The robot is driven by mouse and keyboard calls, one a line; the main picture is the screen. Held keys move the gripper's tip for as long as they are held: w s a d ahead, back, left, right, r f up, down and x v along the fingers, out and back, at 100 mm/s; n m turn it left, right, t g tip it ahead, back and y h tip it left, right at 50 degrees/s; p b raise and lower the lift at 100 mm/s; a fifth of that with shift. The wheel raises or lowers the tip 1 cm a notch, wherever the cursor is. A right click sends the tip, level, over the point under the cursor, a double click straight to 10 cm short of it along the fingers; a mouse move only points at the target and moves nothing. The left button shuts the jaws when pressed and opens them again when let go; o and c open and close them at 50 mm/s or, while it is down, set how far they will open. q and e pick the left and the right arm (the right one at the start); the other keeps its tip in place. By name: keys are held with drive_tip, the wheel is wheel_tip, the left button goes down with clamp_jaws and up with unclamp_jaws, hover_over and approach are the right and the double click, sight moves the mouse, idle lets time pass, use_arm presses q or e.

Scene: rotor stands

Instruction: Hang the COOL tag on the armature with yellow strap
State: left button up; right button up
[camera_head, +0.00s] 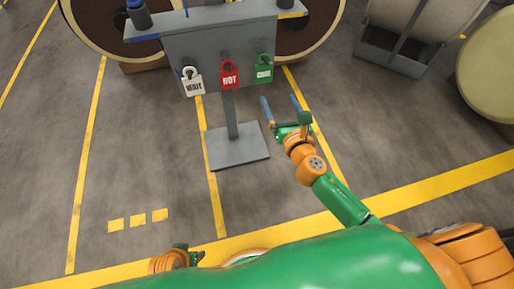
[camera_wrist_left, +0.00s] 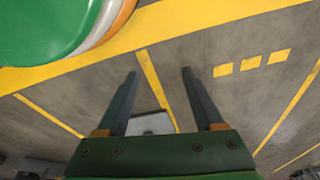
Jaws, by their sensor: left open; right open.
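The green COOL tag (camera_head: 264,73) hangs at the right end of a grey tag stand (camera_head: 215,62), beside a red HOT tag (camera_head: 229,76) and a white tag (camera_head: 193,83). My right gripper (camera_head: 281,104) is open and empty, its fingers pointing up in the picture, just below and right of the COOL tag, apart from it. My left gripper is low near my base in the head view; its open, empty fingers show in the left wrist view (camera_wrist_left: 159,73). Large drum-like parts (camera_head: 425,22) stand at the top right; I cannot make out a yellow strap on them.
The stand's post rises from a square grey base plate (camera_head: 238,153). A pale round part (camera_head: 490,62) is at the far right. The concrete floor with yellow lines is clear in front and left.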

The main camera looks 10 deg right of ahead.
sight(264, 75)
drive_tip(key=w+b, duration=0.1)
drive_tip(key=w, duration=0.1)
drive_tip(key=w+a+n, duration=0.1)
drive_tip(key=w, duration=0.2)
drive_tip(key=w+r+n+t+b, duration=0.1)
drive_tip(key=w, duration=0.2)
drive_tip(key=shift+w+a+b, duration=0.15)
drive_tip(key=shift+a+b, duration=0.1)
drive_tip(key=shift+b, duration=0.1)
drive_tip(key=shift+w, duration=0.6)
use_arm(q)
drive_tip(key=shift+t, duration=0.3)
drive_tip(key=r, duration=0.1)
drive_tip(key=w+r, duration=0.1)
drive_tip(key=r, duration=0.2)
drive_tip(key=shift+w+a+r, duration=0.1)
drive_tip(key=shift+w+r, duration=0.3)
use_arm(e)
drive_tip(key=c, duration=1.3)
drive_tip(key=shift+c, duration=0.2)
